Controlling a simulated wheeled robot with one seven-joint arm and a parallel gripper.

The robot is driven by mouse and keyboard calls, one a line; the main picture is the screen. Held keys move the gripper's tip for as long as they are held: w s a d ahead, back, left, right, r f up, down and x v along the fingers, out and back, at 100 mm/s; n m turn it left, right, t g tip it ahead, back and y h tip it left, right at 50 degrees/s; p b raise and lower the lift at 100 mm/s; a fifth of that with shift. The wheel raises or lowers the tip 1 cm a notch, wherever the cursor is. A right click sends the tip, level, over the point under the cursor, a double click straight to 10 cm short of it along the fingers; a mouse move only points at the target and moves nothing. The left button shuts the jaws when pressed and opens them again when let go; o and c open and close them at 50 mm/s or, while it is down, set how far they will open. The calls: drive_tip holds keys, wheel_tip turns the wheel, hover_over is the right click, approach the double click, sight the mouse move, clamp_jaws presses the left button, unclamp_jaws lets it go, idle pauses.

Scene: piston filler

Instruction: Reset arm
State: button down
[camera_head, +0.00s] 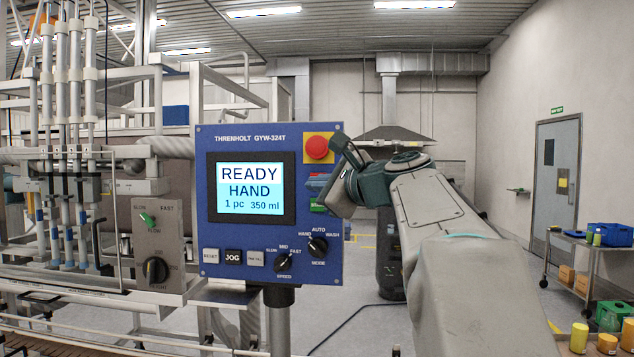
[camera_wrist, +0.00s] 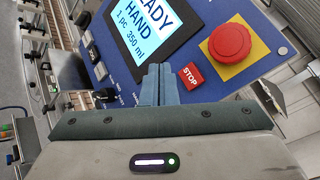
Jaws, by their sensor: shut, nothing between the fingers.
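My gripper (camera_wrist: 160,84) is shut and empty, its two fingers together in the wrist view. They point at the blue control panel (camera_wrist: 205,90), between its screen (camera_wrist: 138,30) and the red STOP key (camera_wrist: 191,76). In the head view my gripper (camera_head: 340,145) is in front of the panel's right edge, close to the red mushroom button (camera_head: 318,148). Whether it touches the panel cannot be told. The panel (camera_head: 203,235) has a screen (camera_head: 249,188) reading READY, HAND, 1 pc 350 ml. My arm partly hides the keys at the panel's right edge.
The filler's pipes and frame (camera_head: 75,130) stand left of the panel, with a small grey box (camera_head: 155,245) with two knobs. The mode knob (camera_head: 317,246) is at the panel's lower right. A cart (camera_head: 590,262) with bins stands far right. Open floor lies behind my arm.

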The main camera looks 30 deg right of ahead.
idle(0.6)
drive_tip(key=s+a+f+n+g, duration=0.35)
drive_tip(key=a+f+n, duration=0.2)
drive_tip(key=f, duration=0.65)
drive_tip(key=s+a+f+n+g, duration=0.4)
drive_tip(key=a+f, duration=0.3)
drive_tip(key=f, duration=0.4)
drive_tip(key=s+a+f+n+g+h, duration=0.1)
drive_tip(key=s+f+n+g, duration=0.2)
drive_tip(key=s+f+n, duration=0.4)
drive_tip(key=s+a+f+n+g+h, duration=0.2)
drive_tip(key=s+f+n, duration=0.5)
drive_tip(key=f, duration=0.6)
drive_tip(key=shift+s+f+g+h, duration=0.15)
drive_tip(key=shift+s+g+h, duration=0.15)
drive_tip(key=shift+s+g, duration=0.55)
drive_tip(key=shift+s+a, duration=0.1)
drive_tip(key=shift+s, duration=0.05)
